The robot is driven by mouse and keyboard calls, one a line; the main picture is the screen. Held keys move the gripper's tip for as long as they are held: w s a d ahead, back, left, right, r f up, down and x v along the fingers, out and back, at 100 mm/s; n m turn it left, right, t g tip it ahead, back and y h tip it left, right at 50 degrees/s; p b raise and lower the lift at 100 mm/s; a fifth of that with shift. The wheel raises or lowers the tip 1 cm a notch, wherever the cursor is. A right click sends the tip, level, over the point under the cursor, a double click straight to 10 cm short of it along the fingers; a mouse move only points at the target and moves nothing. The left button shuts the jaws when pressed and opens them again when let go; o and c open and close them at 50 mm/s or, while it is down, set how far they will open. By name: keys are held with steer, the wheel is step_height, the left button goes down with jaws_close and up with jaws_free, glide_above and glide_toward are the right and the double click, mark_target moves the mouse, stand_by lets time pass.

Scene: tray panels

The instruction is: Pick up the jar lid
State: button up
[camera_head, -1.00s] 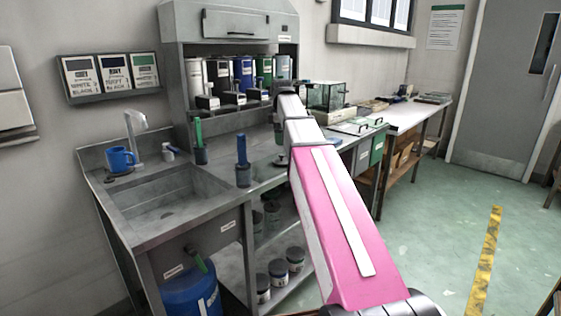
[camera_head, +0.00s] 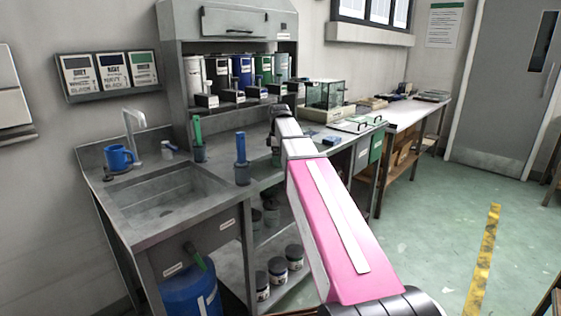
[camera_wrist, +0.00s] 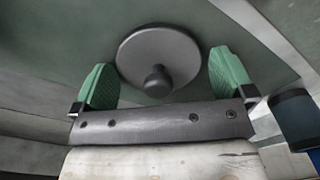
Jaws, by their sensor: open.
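The jar lid (camera_wrist: 180,48) is a round grey disc with a dark knob at its middle, seen in the wrist view at the top centre. My gripper (camera_wrist: 162,66) is open, with one green finger to the left of the lid and one to the right. The knob points toward the palm and lies between the fingers, and nothing is gripped. In the head view my pink and white arm reaches over the steel counter, and its end hides the lid there.
A dark blue cylinder (camera_wrist: 294,117) shows right of my gripper. The sink (camera_head: 165,197) lies left, a glass case (camera_head: 326,94) right. Small boxes and cans stand behind.

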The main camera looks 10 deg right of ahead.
steer(key=c, duration=0.8)
steer(key=shift+r, duration=0.1)
